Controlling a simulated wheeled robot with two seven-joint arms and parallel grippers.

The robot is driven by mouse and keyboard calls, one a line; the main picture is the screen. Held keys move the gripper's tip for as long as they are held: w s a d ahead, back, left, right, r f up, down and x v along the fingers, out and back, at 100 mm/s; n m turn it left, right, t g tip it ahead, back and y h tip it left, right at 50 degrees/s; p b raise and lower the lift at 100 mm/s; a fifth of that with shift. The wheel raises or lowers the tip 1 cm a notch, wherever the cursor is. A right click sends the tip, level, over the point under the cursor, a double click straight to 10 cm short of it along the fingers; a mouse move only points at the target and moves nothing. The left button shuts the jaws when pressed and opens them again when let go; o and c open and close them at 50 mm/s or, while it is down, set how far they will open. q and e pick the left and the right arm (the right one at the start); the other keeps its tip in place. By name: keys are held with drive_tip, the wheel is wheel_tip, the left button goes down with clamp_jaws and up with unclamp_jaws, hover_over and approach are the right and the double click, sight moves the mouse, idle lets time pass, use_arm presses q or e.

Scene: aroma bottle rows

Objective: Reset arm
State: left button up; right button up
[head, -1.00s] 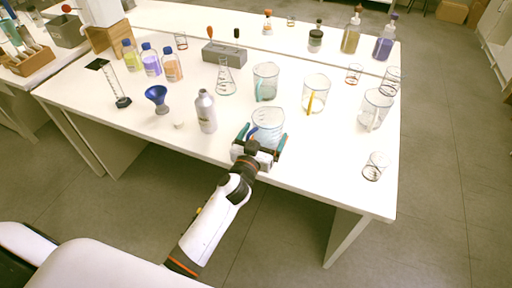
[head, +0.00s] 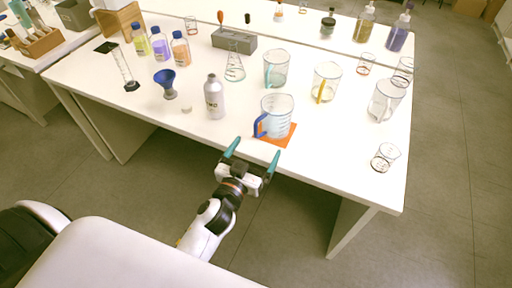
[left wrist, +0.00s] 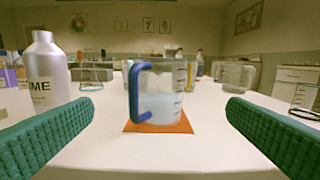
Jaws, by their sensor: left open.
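My left gripper (head: 252,165) is open and empty, just off the front edge of the table. Its two teal fingers frame the left wrist view (left wrist: 160,122). In front of it, apart from the fingers, a clear measuring jug with a blue handle (head: 275,117) stands upright on an orange square mat (head: 287,136). In the left wrist view the jug (left wrist: 163,95) sits centred between the fingers on the orange mat (left wrist: 160,127). My right gripper is not in view.
A grey metal bottle (head: 214,97) stands left of the jug. A blue funnel (head: 165,83) and several clear jugs stand farther back. A small glass beaker (head: 385,157) is at the right front. The table front (head: 330,165) between jug and beaker is clear.

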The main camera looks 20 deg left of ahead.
use_arm(q)
drive_tip(key=s+a+f+n+g+y, duration=0.2)
drive_tip(key=s+a+f+g+y, duration=0.1)
drive_tip(key=s+a+f+g, duration=0.35)
drive_tip(key=s+d+f+m+g+h, duration=0.1)
drive_tip(key=s+d+m+g+h, duration=0.25)
drive_tip(key=s+g, duration=0.8)
drive_tip(key=s+f+t+p, duration=0.1)
drive_tip(key=s+f+p, duration=0.1)
drive_tip(key=f, duration=1.1)
drive_tip(key=s+f+t+p, duration=0.1)
drive_tip(key=s+f, duration=0.2)
drive_tip(key=f, duration=0.9)
drive_tip(key=s+a+f+g+y+p, duration=0.1)
drive_tip(key=s+a+f+p, duration=0.1)
drive_tip(key=s+f, duration=1)
drive_tip(key=s+m, duration=0.1)
drive_tip(key=s, duration=0.2)
drive_tip(key=shift+s+a+f, duration=0.2)
drive_tip(key=shift+s+f, duration=0.05)
